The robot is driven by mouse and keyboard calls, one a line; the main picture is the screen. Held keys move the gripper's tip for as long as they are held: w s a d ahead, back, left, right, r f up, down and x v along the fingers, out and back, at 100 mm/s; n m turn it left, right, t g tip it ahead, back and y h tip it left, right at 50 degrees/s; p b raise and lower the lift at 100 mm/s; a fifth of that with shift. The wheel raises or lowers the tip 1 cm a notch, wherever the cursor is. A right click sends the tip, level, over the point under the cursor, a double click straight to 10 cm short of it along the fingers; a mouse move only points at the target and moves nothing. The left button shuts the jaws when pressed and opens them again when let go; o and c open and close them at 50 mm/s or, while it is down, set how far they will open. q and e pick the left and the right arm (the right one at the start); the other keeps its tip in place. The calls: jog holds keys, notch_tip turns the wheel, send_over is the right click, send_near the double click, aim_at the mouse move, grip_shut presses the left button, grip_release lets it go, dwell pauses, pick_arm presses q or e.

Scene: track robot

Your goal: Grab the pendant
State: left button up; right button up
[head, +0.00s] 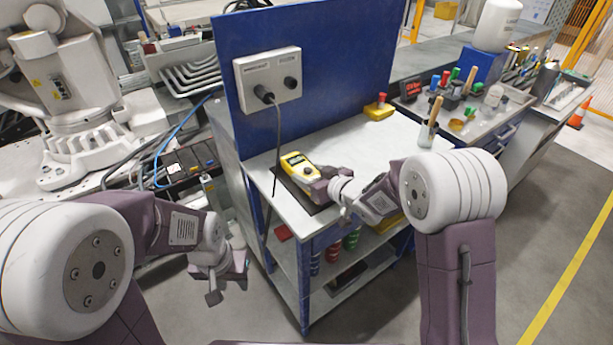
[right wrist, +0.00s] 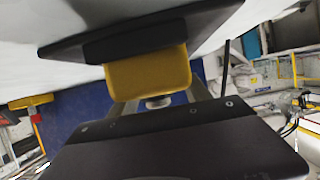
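The pendant (head: 297,165) is a yellow handheld device with a dark screen and a dark knob. It sits on a black mat (head: 286,184) on the workbench. My right gripper (head: 314,181) is at the near right end of the pendant. In the right wrist view one yellow end of the pendant (right wrist: 150,74) lies in front of the gripper body, with grey finger parts showing on both sides. Whether the fingers touch it is hidden. My left gripper (head: 220,287) hangs low left of the bench, away from the pendant, and appears empty.
A blue panel (head: 318,55) with a socket box (head: 268,80) and hanging black cable stands behind the pendant. A yellow box with a red button (head: 378,110) is at the back of the bench (head: 345,138). A tool tray (head: 478,122) lies farther right. The bench's middle is clear.

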grip_shut()
jog(key=shift+w+r, duration=0.1)
notch_tip(320, 180, up, 7)
jog(key=p, duration=0.2)
jog(key=shift+p, duration=0.3)
jog(key=s+d+b, duration=0.7)
jog(key=s+d, duration=0.4)
jog(key=s, duration=0.5)
jog(key=shift+s+d+b, duration=0.15)
jog(key=shift+d+b, duration=0.15)
jog(key=shift+d, duration=0.05)
